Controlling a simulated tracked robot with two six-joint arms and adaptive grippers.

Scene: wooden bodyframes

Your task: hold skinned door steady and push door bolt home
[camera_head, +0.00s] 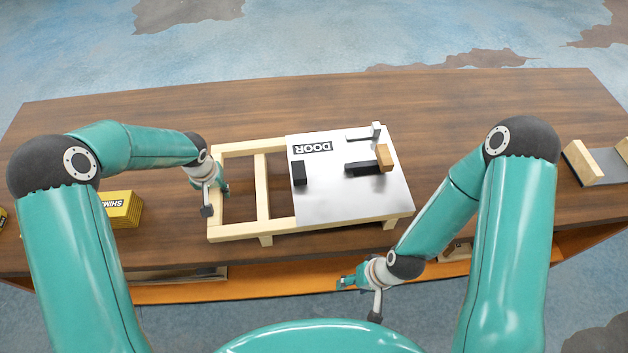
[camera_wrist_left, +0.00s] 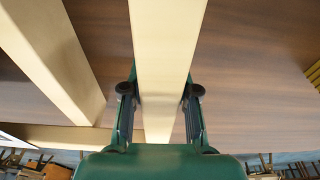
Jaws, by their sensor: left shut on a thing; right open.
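The skinned door is a pale wooden frame (camera_head: 262,190) with a silver skin panel (camera_head: 335,200) marked DOOR over its right part. It lies flat on the table. A black bolt (camera_head: 362,168) with a tan wooden block (camera_head: 384,158) at its right end sits on the panel. My left gripper (camera_head: 222,188) is shut on the frame's left end rail. In the left wrist view the rail (camera_wrist_left: 165,60) runs between the two fingers (camera_wrist_left: 158,105). My right gripper (camera_head: 345,282) is open and empty, in front of the table's near edge, low and away from the door.
A black block (camera_head: 299,173) and a small post with a light top (camera_head: 376,131) also stand on the panel. A yellow box (camera_head: 122,209) is left of the door. Wooden blocks on a grey plate (camera_head: 598,165) lie far right. The table (camera_head: 470,120) behind the door is clear.

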